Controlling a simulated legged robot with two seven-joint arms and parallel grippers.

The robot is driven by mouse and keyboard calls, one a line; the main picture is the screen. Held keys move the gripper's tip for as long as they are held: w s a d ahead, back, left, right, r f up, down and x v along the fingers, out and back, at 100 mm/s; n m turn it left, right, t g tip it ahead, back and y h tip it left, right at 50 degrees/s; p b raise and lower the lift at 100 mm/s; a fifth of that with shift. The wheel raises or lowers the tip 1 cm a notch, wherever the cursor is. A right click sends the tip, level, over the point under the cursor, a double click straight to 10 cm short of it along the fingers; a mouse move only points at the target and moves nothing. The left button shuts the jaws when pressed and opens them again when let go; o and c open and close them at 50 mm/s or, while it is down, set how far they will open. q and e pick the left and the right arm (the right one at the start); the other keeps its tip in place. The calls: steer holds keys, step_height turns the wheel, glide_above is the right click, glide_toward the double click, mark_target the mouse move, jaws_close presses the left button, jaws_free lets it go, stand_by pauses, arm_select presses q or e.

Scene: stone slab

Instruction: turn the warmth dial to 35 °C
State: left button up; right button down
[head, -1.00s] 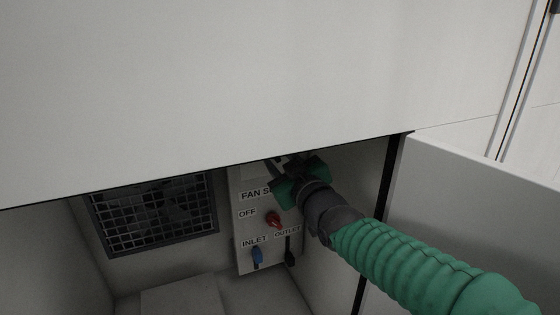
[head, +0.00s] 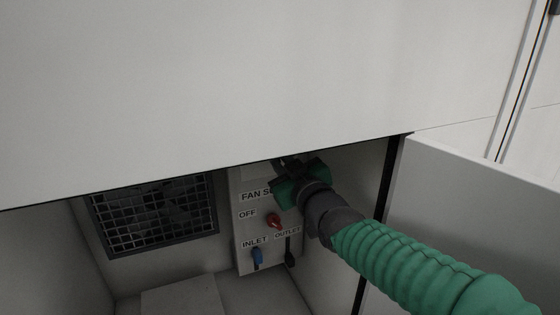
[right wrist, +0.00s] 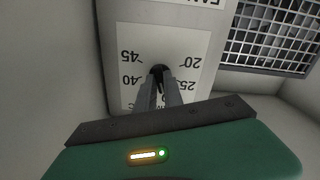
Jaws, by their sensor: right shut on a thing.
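The warmth dial is a dark knob (right wrist: 159,71) on a white scale plate (right wrist: 130,40), seen upside down in the right wrist view. The numbers 45 and 40 are on the left, 20 and 25 on the right. The lower part of the scale, where 35 is not visible, is largely covered by my fingers. My right gripper (right wrist: 160,82) is shut on the knob. In the head view my right gripper (head: 286,164) reaches to the top of the control panel (head: 246,222) and hides the dial there. I cannot read the pointer's setting. My left gripper is not in view.
Below the dial, the panel has a red fan switch (head: 274,221), a blue inlet knob (head: 257,256) and a black outlet knob (head: 290,257). A fan grille (head: 152,213) is on the left. A large white surface overhangs the recess; an open door (head: 475,215) stands right.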

steer(key=shift+f+m+p, duration=0.15)
steer(key=shift+m+p, duration=0.2)
steer(key=shift+m, duration=1.65)
steer(key=shift+f+m+p, duration=0.1)
steer(key=shift+m+p, duration=0.25)
steer(key=shift+m, duration=1.65)
steer(key=c, duration=1.5)
jaws_free()
steer(key=shift+o, duration=0.2)
steer(key=shift+r, duration=0.1)
